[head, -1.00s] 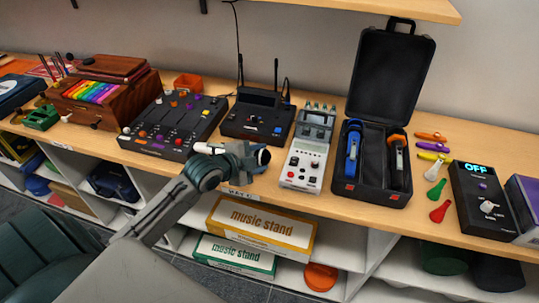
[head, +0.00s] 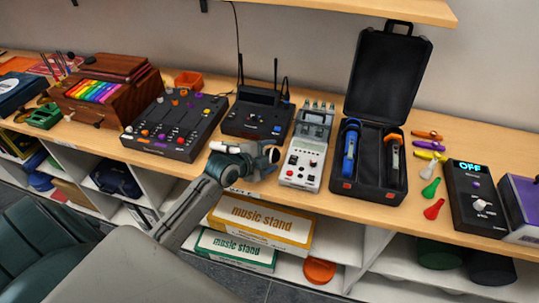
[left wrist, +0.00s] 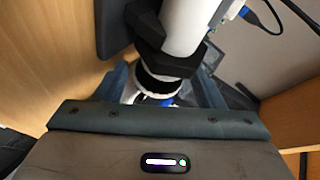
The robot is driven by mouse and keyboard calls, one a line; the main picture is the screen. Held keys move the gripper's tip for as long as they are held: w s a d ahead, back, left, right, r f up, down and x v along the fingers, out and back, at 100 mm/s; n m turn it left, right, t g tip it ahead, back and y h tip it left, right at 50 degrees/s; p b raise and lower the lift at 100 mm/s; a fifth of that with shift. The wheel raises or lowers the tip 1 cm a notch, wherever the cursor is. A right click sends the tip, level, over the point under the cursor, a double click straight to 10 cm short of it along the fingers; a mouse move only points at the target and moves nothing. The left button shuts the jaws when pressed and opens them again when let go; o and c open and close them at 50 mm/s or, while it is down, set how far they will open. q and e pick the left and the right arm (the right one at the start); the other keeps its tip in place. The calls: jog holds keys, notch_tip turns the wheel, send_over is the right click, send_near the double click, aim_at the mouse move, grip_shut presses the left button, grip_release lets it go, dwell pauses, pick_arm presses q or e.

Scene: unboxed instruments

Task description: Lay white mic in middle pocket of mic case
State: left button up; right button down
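The white mic (left wrist: 185,25) is in my left gripper (head: 262,162), roughly level above the shelf's front edge, left of the grey-white device. The left wrist view shows its white body, a black collar and the gripper's fingers on both sides. In the head view its pale end (head: 222,147) sticks out left and the gripper hides much of it. The black mic case (head: 368,194) stands open to the right, lid up. A blue mic (head: 350,150) is in its left pocket and an orange-banded mic (head: 393,155) in its right pocket. The middle pocket (head: 371,152) looks dark and empty. My right gripper is not seen.
The grey-white device (head: 303,155) stands between my left gripper and the case. A black receiver with antennas (head: 256,118) is behind the gripper. Small coloured pieces (head: 430,187) and a black box reading OFF (head: 476,200) lie right of the case.

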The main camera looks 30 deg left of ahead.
pick_arm(q)
jog(key=shift+f, duration=0.25)
jog(key=shift+s+a+r+b, duration=0.1)
jog(key=shift+s+r+b, duration=0.05)
jog(key=shift+s+b, duration=0.2)
jog(key=b+v, duration=0.2)
jog(key=v, duration=0.1)
jog(key=shift+s+a, duration=0.3)
jog(key=shift+a, duration=0.05)
jog(key=v, duration=0.5)
jog(key=shift+w+r, duration=0.1)
jog(key=shift+v, duration=0.8)
